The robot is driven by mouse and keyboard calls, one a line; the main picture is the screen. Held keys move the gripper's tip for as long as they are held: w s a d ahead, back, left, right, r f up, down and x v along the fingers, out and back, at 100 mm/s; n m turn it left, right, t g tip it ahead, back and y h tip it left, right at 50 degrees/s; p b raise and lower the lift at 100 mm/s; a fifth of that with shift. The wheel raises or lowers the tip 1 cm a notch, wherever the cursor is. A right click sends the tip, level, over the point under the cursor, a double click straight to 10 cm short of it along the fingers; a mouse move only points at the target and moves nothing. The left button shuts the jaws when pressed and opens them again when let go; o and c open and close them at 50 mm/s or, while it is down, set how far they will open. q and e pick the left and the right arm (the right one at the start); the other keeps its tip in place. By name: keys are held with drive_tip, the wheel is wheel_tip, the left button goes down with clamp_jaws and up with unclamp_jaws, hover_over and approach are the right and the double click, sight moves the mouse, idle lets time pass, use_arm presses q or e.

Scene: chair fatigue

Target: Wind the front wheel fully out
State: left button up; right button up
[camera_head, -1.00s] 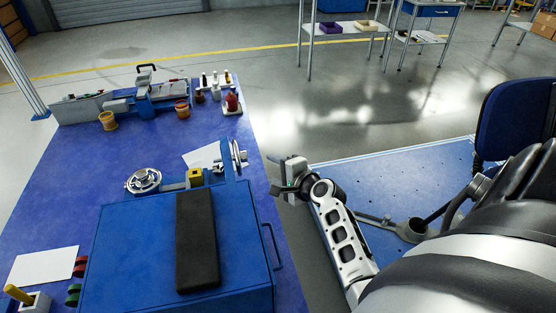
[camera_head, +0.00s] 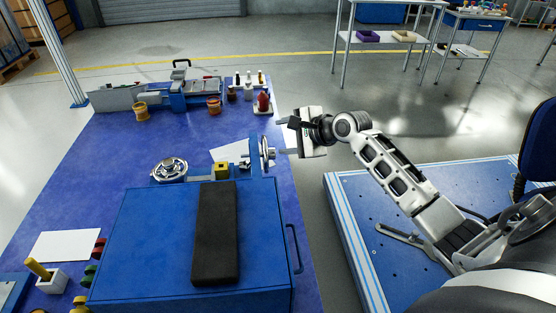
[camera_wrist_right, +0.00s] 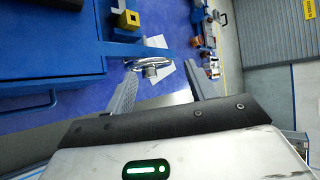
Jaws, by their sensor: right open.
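A silver handwheel (camera_head: 265,153) stands upright on the right side of the blue machine (camera_head: 150,243); it also shows, nearly edge-on, in the right wrist view (camera_wrist_right: 150,66). A second silver handwheel (camera_head: 169,170) lies flat on the left. I cannot tell which one is called front. My right gripper (camera_head: 284,138) is open and empty, just right of the upright wheel and apart from it. In the wrist view the wheel appears between the open fingers, beyond their tips. My left gripper is not in view.
A yellow block (camera_head: 221,171) sits between the wheels. A black pad (camera_head: 215,233) lies on the machine, and a handle (camera_head: 293,248) sticks out on its right. A blue perforated platform (camera_head: 362,215) lies right of the bench, with a floor gap between.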

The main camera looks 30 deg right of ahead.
use_arm(q)
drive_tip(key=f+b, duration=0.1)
drive_tip(key=b, duration=0.1)
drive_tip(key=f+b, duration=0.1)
drive_tip(key=b, duration=0.1)
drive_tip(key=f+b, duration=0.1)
drive_tip(key=b, duration=0.1)
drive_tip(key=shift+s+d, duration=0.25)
use_arm(e)
drive_tip(key=w+d+f+m+g+h, duration=0.2)
drive_tip(key=w+f, duration=0.6)
drive_tip(key=f, duration=0.4)
drive_tip(key=shift+w+d+f+g, duration=0.25)
drive_tip(key=shift+w+g, duration=0.05)
drive_tip(key=shift+w, duration=0.05)
